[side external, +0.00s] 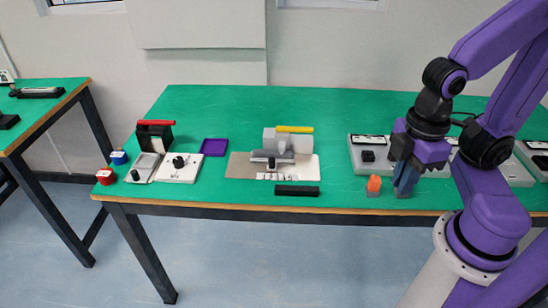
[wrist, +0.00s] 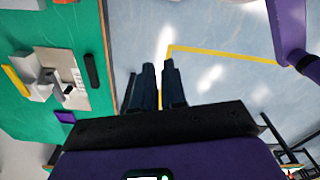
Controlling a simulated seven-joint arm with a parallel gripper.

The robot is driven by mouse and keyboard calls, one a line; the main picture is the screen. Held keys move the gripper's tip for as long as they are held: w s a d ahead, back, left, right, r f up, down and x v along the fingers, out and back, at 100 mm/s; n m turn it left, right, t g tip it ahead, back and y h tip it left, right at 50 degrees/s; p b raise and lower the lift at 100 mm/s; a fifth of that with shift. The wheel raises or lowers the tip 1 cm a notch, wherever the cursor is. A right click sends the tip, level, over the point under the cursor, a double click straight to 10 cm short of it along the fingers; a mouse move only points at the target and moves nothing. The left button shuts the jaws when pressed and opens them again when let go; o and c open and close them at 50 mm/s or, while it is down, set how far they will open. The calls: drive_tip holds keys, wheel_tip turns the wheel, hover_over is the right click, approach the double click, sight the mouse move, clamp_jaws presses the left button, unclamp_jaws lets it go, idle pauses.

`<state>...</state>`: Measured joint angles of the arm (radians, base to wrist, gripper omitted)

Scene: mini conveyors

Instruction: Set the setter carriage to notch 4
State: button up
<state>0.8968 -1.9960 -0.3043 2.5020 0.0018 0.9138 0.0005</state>
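The setter (side external: 272,165) looks to be the unit near the middle of the table. It has a grey and white plate, a grey carriage (side external: 272,157) with a black knob, a yellow bar behind, and small dark marks along the front. The marks are too small to read, so I cannot tell the carriage's notch. The unit also shows at the left of the wrist view (wrist: 72,97). My gripper (side external: 403,192) points down near the table's front edge, well right of the setter. In the wrist view my fingers (wrist: 158,66) have a narrow empty gap between them.
A black bar (side external: 297,190) lies before the setter. A purple tray (side external: 214,147) and a white unit with a black knob (side external: 179,168) are to its left. Grey-white units (side external: 368,155) stand behind my gripper.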

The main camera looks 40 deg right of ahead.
drive_tip(key=o, duration=0.5)
drive_tip(key=shift+w+a, duration=0.15)
drive_tip(key=shift+w, duration=0.05)
drive_tip(key=w+a+m, duration=0.4)
drive_tip(key=w, duration=0.6)
drive_tip(key=shift+w+a+r+m, duration=0.3)
drive_tip(key=shift+w+r, duration=0.05)
drive_tip(key=shift+r, duration=0.1)
drive_tip(key=m, duration=1.3)
hover_over(272, 159)
wheel_tip(272, 159, down, 7)
wheel_tip(272, 159, down, 17)
drive_tip(key=shift+r, duration=0.1)
